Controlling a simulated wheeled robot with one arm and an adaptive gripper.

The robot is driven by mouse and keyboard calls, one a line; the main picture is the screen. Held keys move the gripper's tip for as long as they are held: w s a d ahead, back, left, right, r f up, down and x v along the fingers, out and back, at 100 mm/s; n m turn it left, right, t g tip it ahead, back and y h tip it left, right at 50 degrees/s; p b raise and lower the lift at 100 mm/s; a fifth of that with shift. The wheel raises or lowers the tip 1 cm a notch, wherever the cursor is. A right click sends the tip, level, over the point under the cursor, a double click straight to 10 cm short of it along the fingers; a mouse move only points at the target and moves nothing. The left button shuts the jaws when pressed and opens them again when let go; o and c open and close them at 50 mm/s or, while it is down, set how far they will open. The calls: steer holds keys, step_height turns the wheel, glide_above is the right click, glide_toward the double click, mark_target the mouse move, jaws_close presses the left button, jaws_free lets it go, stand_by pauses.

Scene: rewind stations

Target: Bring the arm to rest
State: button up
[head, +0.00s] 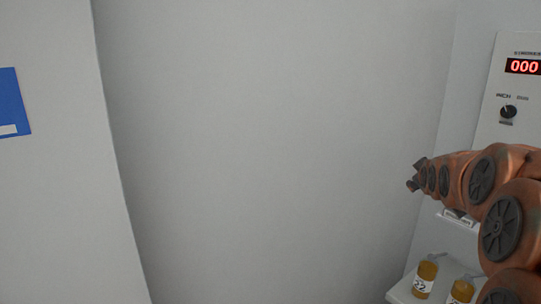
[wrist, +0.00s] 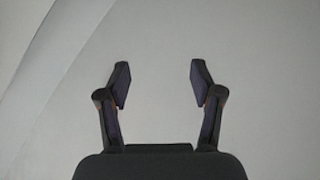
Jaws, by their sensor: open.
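My gripper (wrist: 157,85) shows in the wrist view with its two dark fingers spread apart. Nothing is between them, only a plain pale wall surface behind. In the head view my copper-coloured arm reaches in from the right edge. The gripper end (head: 415,176) is small and dark there and points left, in front of the wall. It touches nothing that I can see.
A white panel (head: 486,150) with a red display (head: 523,66) reading 000 and a black knob (head: 508,112) stands at the right. Below, amber bottles (head: 426,275) stand on a white shelf (head: 401,291). A blue sign (head: 12,103) is at the left. The middle is bare wall.

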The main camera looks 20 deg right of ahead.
steer(key=s+a+f+g+y, duration=0.2)
steer(key=s+a+f, duration=0.25)
steer(key=a, duration=0.45)
steer(key=s+a+f+m+g+y, duration=0.1)
steer(key=s+a+f+g+y, duration=0.15)
steer(key=a+f, duration=0.4)
steer(key=s+a+f+g+y, duration=0.15)
steer(key=s+a+f, duration=0.25)
steer(key=a, duration=0.7)
steer(key=s+a+f+g, duration=0.2)
steer(key=s+a, duration=0.2)
steer(key=s, duration=0.3)
steer(key=s+a+f+g+y, duration=0.1)
steer(key=s+a, duration=0.3)
steer(key=s, duration=0.4)
steer(key=s+a+f+m+g, duration=0.1)
steer(key=s+a+f+g, duration=0.2)
steer(key=s, duration=0.4)
steer(key=shift+s+a+g+y, duration=0.3)
steer(key=shift+s+a+y, duration=0.1)
steer(key=shift+a, duration=0.1)
